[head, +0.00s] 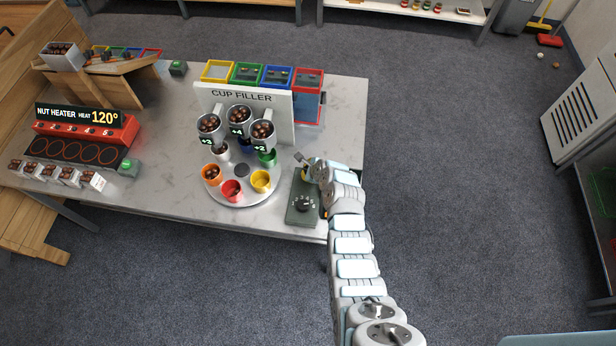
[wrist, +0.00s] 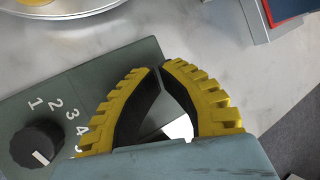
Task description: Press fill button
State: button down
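The dark green control panel (head: 302,208) lies on the table's front right, right of the cup carousel. Its black knob (head: 304,204) shows in the wrist view (wrist: 36,143) at lower left, beside the white numbers 1 to 4. My gripper (wrist: 161,69) is over the panel's right part, with its yellow ridged fingertips together and nothing seen between the tips. A small white patch (wrist: 180,128) shows between the finger bases; I cannot tell whether it is the fill button. No button is clearly visible; the gripper may hide it. I cannot tell whether the fingers touch the panel.
The cup filler (head: 243,97) holds nuts in several hoppers above a round carousel (head: 238,196) with coloured cups. Coloured bins (head: 246,73) stand behind it. The nut heater (head: 85,125) is at left. Bare tabletop (head: 344,110) lies at the right.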

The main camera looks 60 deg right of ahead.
jog(key=shift+f, duration=0.15)
jog(key=shift+a+f, duration=0.15)
jog(key=shift+f, duration=0.2)
